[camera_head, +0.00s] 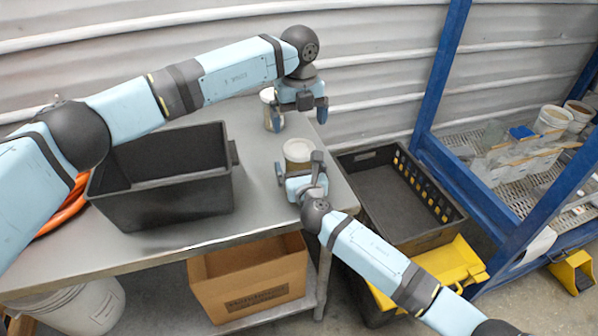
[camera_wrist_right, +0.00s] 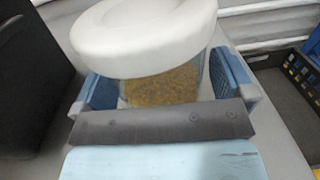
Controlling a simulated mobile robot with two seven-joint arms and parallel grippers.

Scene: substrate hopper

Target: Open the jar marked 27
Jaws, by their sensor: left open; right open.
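A jar (camera_head: 298,150) with a pale lid stands near the table's right end. In the right wrist view the jar (camera_wrist_right: 165,86) is clear with brown grainy contents, under a wide white lid (camera_wrist_right: 145,38). My right gripper (camera_head: 298,166) is open, its blue fingers on either side of this jar; whether they touch it I cannot tell. A second jar (camera_head: 267,96) stands farther back, partly hidden by my left gripper (camera_head: 300,112). My left gripper is open, fingers downward, beside that second jar and beyond the nearer one. No number is readable on either jar.
A black bin (camera_head: 165,196) stands on the grey table (camera_head: 262,205), left of the jars. A black crate (camera_head: 400,205) and a blue-framed rack (camera_head: 480,195) are to the right. A cardboard box (camera_head: 245,280) sits below. A corrugated wall closes the back.

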